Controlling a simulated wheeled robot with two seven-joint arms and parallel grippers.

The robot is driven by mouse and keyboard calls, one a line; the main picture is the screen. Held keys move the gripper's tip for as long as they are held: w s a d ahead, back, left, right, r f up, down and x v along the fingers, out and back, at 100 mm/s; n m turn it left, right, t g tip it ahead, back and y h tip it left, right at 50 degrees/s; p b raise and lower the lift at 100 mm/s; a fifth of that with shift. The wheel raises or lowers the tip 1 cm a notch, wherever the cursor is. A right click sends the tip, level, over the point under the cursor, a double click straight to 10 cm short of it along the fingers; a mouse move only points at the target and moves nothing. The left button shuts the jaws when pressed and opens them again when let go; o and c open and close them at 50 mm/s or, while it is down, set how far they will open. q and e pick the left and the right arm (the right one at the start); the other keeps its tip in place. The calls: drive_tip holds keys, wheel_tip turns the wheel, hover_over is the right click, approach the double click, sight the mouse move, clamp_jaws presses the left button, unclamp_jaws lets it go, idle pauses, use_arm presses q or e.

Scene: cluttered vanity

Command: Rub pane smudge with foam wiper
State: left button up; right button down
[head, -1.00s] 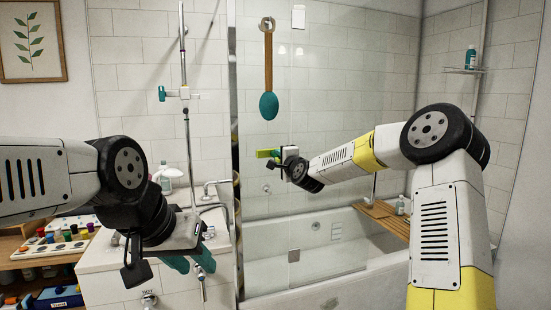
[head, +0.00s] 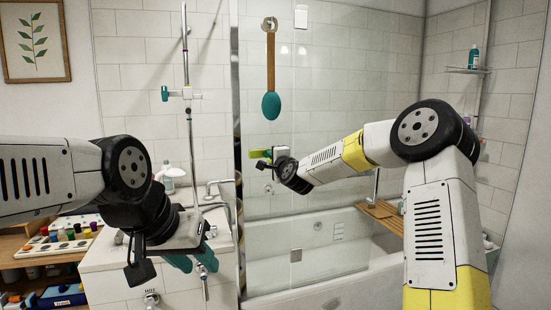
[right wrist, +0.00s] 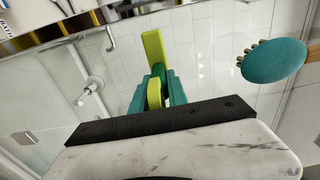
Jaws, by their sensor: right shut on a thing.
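The foam wiper (head: 258,154) is lime green and sits at the glass pane (head: 330,110) in the head view. My right gripper (head: 274,154) is shut on it. In the right wrist view the wiper (right wrist: 153,48) sticks out beyond the teal fingertips, with another green part between them. The wiper is close to the pane; I cannot tell whether it touches. I cannot make out the smudge. My left gripper (head: 194,261) points down, empty, over the white counter, its teal fingers apart.
A teal-headed bath brush (head: 271,104) hangs above the wiper and also shows in the right wrist view (right wrist: 274,61). The pane's metal edge post (head: 237,150) stands just left. The bathtub (head: 330,270) lies below, with a wooden tray (head: 380,213). A shower rail (head: 187,100) is further left.

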drive_tip(key=shift+s+a+r, duration=0.1)
drive_tip(key=shift+a+r, duration=0.15)
drive_tip(key=shift+r, duration=0.25)
drive_tip(key=shift+w+d, duration=0.25)
drive_tip(key=shift+d, duration=0.4)
drive_tip(key=shift+w+d, duration=0.2)
drive_tip(key=shift+d, duration=0.5)
drive_tip(key=shift+w+d, duration=0.25)
drive_tip(key=shift+d, duration=0.4)
idle(5.3)
